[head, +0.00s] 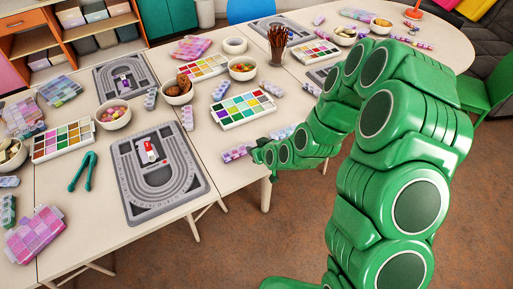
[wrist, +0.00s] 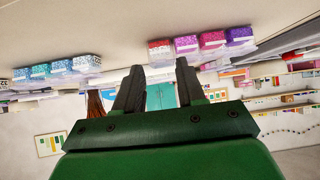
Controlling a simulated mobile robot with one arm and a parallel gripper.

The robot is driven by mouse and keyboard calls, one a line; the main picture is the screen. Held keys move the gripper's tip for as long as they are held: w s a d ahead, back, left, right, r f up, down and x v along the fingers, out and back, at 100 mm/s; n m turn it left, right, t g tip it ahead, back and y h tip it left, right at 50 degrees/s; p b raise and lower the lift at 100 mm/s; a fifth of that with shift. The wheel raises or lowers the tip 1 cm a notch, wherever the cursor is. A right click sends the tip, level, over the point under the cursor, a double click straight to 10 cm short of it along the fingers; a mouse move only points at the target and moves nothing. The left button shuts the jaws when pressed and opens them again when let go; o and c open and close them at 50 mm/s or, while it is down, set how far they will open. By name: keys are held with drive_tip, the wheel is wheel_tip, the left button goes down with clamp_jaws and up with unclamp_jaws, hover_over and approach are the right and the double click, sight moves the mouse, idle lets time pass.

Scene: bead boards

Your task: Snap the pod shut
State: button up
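Several small pods with compartments lie on the tables. A pink-purple pod (head: 236,153) lies near the front table edge in the head view, just left of my gripper (head: 258,153). In the wrist view, which appears upside down, a row of red, pink and purple compartments (wrist: 202,45) is near the right finger. A second row in blues (wrist: 58,70) is farther left. My gripper (wrist: 159,85) is open, with nothing between its fingers. I cannot tell which pod is meant, or whether any lid is up.
A grey bead board (head: 185,192) with a red-and-white item lies left of my gripper. A paint-like palette (head: 242,107), bowls (head: 113,113) and teal tweezers (head: 83,172) lie around. A brush cup (head: 277,55) stands behind. Bare table shows around the pink-purple pod.

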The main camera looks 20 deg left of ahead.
sight(250, 144)
drive_tip(key=shift+r, duration=0.1)
